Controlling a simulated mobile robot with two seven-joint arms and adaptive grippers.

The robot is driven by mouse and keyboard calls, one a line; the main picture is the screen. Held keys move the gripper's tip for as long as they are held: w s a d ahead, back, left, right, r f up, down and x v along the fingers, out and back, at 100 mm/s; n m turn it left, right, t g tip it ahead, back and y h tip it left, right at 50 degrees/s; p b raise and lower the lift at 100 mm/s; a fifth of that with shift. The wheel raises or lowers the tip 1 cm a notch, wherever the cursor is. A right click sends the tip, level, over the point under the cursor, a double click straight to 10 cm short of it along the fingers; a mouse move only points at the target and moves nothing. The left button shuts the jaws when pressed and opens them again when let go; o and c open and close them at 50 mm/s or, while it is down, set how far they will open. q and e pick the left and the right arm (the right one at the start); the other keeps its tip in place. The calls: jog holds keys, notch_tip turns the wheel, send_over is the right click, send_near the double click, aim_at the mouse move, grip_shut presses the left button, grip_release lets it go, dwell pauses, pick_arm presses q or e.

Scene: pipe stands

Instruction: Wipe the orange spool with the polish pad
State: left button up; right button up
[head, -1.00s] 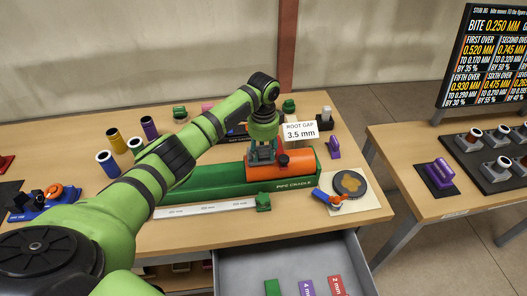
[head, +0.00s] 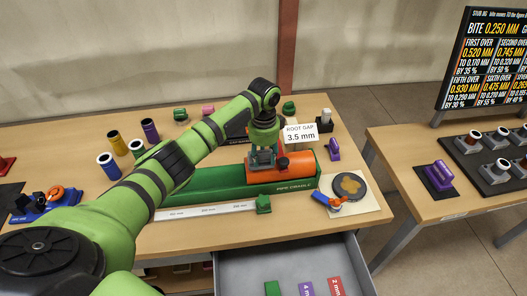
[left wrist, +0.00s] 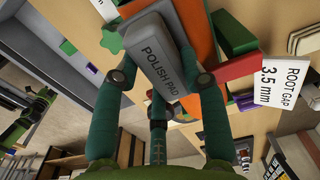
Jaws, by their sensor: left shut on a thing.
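The orange spool (head: 296,168) lies on its side in the green pipe cradle (head: 220,187) on the workbench. It also shows in the left wrist view (left wrist: 186,18), behind the pad. My left gripper (head: 263,160) is shut on the grey polish pad (left wrist: 158,58), with its lettering facing the wrist camera. The pad is at the left end of the spool, low over it. I cannot tell whether the pad touches the spool. My right gripper is not in view.
A root gap sign (head: 300,133) stands behind the spool. A round dark disc (head: 349,186) and a blue-orange tool (head: 330,200) lie to the right. A white ruler (head: 205,211) lies in front of the cradle. A drawer (head: 240,268) stands open below.

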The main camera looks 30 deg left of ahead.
pick_arm(q)
jog(key=shift+s+d, duration=0.3)
jog(key=shift+s, duration=0.25)
jog(key=shift+w+a+f+b, duration=0.2)
jog(key=shift+w+a+b, duration=0.1)
jog(key=shift+w+b, duration=0.2)
jog(key=shift+w+a+r+b, duration=0.15)
jog(key=shift+w+a+b, duration=0.2)
jog(key=shift+w, duration=0.15)
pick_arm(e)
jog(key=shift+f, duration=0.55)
pick_arm(q)
jog(key=shift+r, duration=0.15)
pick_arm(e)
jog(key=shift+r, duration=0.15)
pick_arm(q)
jog(key=shift+r+p, duration=0.85)
jog(key=shift+p, duration=0.25)
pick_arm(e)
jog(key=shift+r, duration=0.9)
pick_arm(q)
jog(key=shift+f, duration=0.1)
